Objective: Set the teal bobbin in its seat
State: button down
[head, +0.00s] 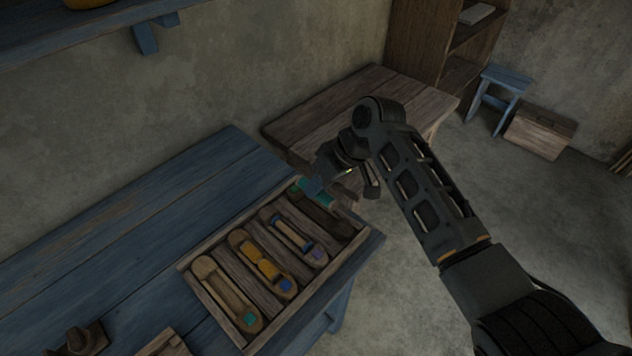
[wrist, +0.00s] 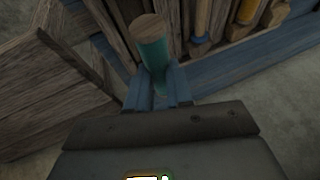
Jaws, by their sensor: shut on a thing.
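The teal bobbin (head: 316,190) has a bare wooden end, seen close up in the wrist view (wrist: 153,58). My gripper (head: 322,182) is shut on it, with the blue fingers (wrist: 157,92) around its lower part. In the head view the bobbin is at the far right end of a wooden tray (head: 222,316); I cannot tell whether it touches the tray. The near-left shuttle (head: 222,286) has a teal mark (head: 250,318) at its front end and shows no coloured thread. The far-right compartment (head: 328,220) is dark and partly hard to read.
Between them lie a shuttle with a yellow bobbin (head: 260,260) and one with a blue bobbin (head: 292,234). The tray sits on a blue table (head: 130,240). A wooden bench (head: 330,112) stands behind my gripper. Small wooden pieces (head: 80,340) lie at the near left.

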aim_at(313, 211)
jog(key=shift+f+b, duration=1.8)
jog(key=shift+f, duration=0.95)
jog(key=shift+d+f, duration=0.1)
jog(key=shift+f, duration=0.05)
jog(key=c, duration=0.9)
grip_release()
jog(key=shift+s+f, duration=0.15)
jog(key=shift+f, duration=0.1)
jog(key=shift+c, duration=0.2)
jog(key=shift+d, duration=0.1)
jog(key=v, duration=0.8)
jog(key=shift+a+r, duration=0.3)
jog(key=shift+r, duration=0.15)
